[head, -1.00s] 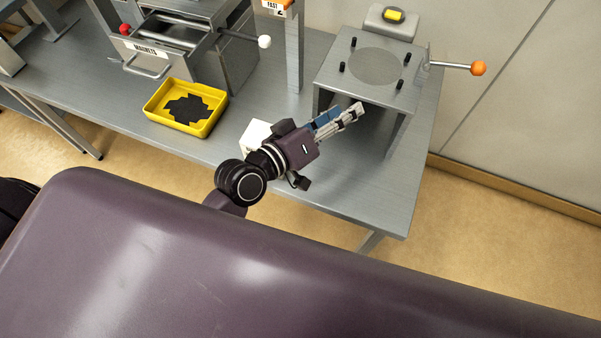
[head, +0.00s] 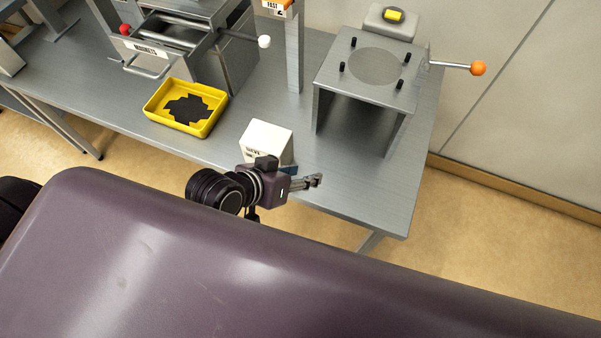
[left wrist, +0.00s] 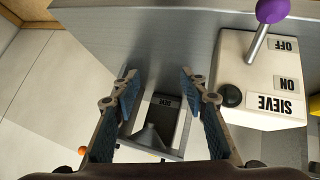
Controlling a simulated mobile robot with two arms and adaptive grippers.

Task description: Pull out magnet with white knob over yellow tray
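The white knob (head: 264,42) sits at the end of a metal rod on the right of the unit labelled MAGNETS (head: 146,49). The yellow tray (head: 155,115) lies on the table in front of that unit, with black pieces in it. My left gripper (head: 316,181) is at the table's front edge, to the right of and well below the tray in the head view. In the left wrist view its two fingers (left wrist: 158,90) with blue pads are spread apart with nothing between them. My right gripper is not in view.
A white SIEVE switch box (head: 266,139) stands right behind my left gripper; its purple-knobbed lever (left wrist: 272,12) shows in the wrist view. A metal stand (head: 345,75) with an orange knob (head: 478,68) is at right. A post labelled FAST (head: 294,60) stands between.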

